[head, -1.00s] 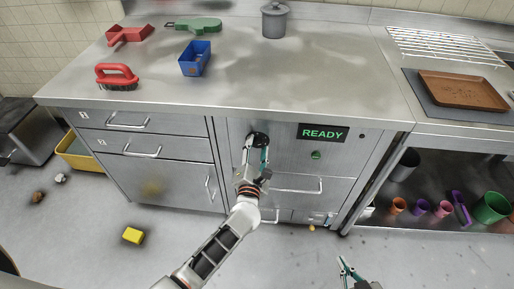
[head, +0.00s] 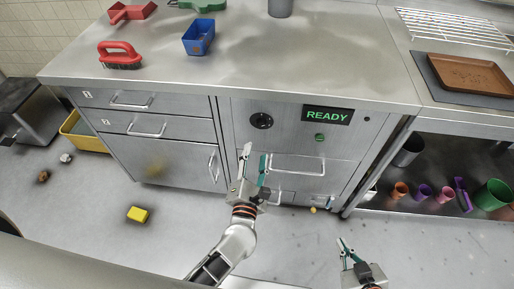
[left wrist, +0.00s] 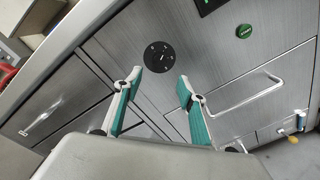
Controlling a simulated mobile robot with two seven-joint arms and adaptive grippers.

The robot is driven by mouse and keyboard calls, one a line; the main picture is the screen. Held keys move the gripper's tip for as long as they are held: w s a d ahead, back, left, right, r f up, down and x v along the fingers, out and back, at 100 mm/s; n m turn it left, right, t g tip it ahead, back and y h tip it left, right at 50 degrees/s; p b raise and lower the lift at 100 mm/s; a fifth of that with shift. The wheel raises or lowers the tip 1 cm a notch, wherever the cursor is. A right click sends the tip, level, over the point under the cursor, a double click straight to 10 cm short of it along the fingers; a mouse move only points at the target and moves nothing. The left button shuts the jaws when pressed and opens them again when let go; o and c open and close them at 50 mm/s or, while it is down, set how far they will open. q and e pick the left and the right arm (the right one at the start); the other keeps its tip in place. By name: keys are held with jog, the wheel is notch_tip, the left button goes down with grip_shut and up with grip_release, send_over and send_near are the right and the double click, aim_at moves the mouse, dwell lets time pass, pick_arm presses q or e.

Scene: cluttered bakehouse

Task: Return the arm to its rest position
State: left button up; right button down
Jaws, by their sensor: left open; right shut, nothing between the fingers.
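My left gripper (head: 255,165) is open and empty in the head view, in front of the steel cabinet below the black dial (head: 261,121). In the left wrist view its two teal-padded fingers (left wrist: 158,84) stand apart with nothing between them, and the dial (left wrist: 160,57) lies beyond them. The gripper is apart from the dial. My right gripper (head: 344,245) is shut and empty at the lower right of the head view, above the floor. The display (head: 327,115) on the cabinet reads READY in green, with a green button (head: 319,137) below it.
The cabinet has a bar handle (head: 298,168) right of my left gripper and drawers at left. The counter holds a red brush (head: 120,55), a blue container (head: 198,37) and a brown tray (head: 470,72). A yellow block (head: 138,214) lies on the floor. Several colored cups stand on the right shelf.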

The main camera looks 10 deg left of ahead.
pick_arm(q)
jog(key=shift+s, duration=0.15)
dwell(0.4)
jog(key=s+a+f+m+g+h, duration=0.1)
jog(key=s+a+f+m+g, duration=0.1)
jog(key=s+m, duration=0.4)
jog(key=s+a+f+m+g+h+p, duration=0.1)
jog(key=s+a+f+m, duration=0.4)
jog(key=m, duration=1)
jog(key=s+a+f+m+g+h+p, duration=0.1)
jog(key=s+a+f+m+g, duration=0.2)
jog(key=s+m, duration=0.5)
jog(key=a+m+g, duration=0.1)
jog(key=m, duration=0.1)
jog(key=shift+a+f+m, duration=0.3)
jog(key=shift+a+f, duration=0.05)
jog(key=shift+a, duration=0.05)
pick_arm(e)
jog(key=shift+s+a+r, duration=0.25)
jog(key=shift+s+r, duration=0.05)
jog(key=shift+r, duration=0.3)
jog(key=shift+w+r, duration=0.15)
jog(key=shift+r, duration=0.1)
